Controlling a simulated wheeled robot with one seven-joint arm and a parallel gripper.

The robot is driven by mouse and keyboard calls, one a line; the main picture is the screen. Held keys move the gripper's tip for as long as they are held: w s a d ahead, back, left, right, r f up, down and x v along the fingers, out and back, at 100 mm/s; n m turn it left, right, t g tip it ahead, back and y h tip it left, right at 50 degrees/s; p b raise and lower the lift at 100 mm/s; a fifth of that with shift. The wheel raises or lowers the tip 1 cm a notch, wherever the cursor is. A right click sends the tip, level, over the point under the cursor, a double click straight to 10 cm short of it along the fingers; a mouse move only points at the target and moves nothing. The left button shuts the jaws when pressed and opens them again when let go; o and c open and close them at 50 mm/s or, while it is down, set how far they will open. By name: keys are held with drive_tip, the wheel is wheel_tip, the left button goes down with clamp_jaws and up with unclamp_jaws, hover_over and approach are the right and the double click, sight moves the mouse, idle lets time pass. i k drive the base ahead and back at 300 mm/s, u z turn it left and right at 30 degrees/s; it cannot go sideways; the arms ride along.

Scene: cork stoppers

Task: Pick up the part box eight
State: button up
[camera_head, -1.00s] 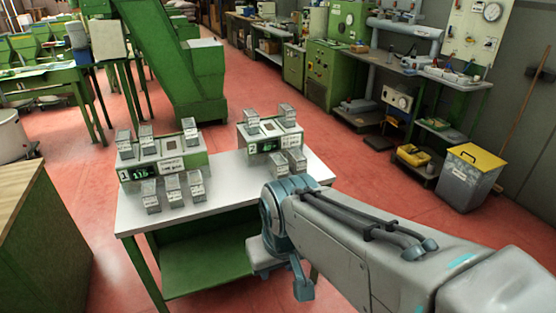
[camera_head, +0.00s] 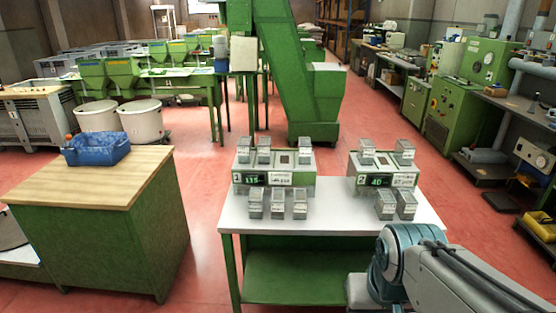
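Several small grey part boxes with white labels stand around two green-and-grey counting units on a white-topped table (camera_head: 330,218). At the left unit (camera_head: 318,184), boxes stand along the back and three in front, among them a front left box (camera_head: 255,204). At the right unit (camera_head: 372,181), two boxes stand at the back, one at the right (camera_head: 404,152), and two in front, one of them at the right (camera_head: 406,206). The labels are too small to read, so I cannot tell which is box eight. My arm reaches in at lower right; my gripper's fingers are not visible.
A wood-topped green cabinet (camera_head: 100,230) with a blue bin (camera_head: 97,149) stands at left. A green conveyor machine (camera_head: 275,80) rises behind the table. Red floor is clear between cabinet and table. Green machines and a workbench line the right.

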sight(385, 203)
drive_tip(key=u, duration=0.25)
drive_tip(key=i, duration=1.5)
drive_tip(key=z, duration=1.45)
